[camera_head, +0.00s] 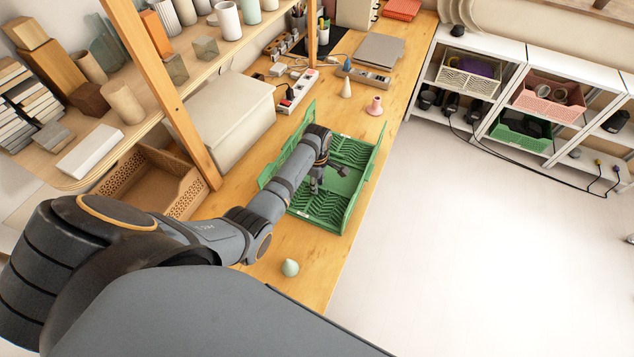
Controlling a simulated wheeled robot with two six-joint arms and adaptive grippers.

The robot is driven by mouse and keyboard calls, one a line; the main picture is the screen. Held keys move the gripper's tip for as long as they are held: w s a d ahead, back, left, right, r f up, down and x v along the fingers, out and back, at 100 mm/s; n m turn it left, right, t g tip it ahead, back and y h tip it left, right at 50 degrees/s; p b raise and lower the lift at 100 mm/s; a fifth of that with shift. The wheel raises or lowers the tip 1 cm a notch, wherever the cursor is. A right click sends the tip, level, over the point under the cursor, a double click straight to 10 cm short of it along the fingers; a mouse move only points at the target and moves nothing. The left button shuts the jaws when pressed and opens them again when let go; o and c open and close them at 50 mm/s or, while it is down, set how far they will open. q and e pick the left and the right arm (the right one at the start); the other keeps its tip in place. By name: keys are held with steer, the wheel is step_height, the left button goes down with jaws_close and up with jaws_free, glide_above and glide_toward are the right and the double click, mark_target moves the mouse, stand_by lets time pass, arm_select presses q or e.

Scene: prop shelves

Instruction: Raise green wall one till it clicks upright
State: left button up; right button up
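A green folding crate (331,222) sits on the wooden bench. Its long left wall (291,141) and long right wall (366,183) appear to stand up. Ribbed green panels (354,151) lie low inside, at the far and near ends. I cannot tell which wall is wall one. My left gripper (327,181) points down over the middle of the crate, between the panels. Its fingers are small and dark, so I cannot tell if they are open or touching a panel. My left arm hides part of the crate's left side. My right gripper is out of view.
A pale green cone-like piece (290,267) stands on the bench near the crate. A pink piece (375,106) and a cream cone (346,88) stand beyond it. A white box (228,120) and wooden post (163,95) are left. Open floor lies right.

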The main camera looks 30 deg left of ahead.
arm_select(q)
jaws_close()
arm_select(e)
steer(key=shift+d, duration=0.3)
arm_select(q)
steer(key=shift+w, duration=0.1)
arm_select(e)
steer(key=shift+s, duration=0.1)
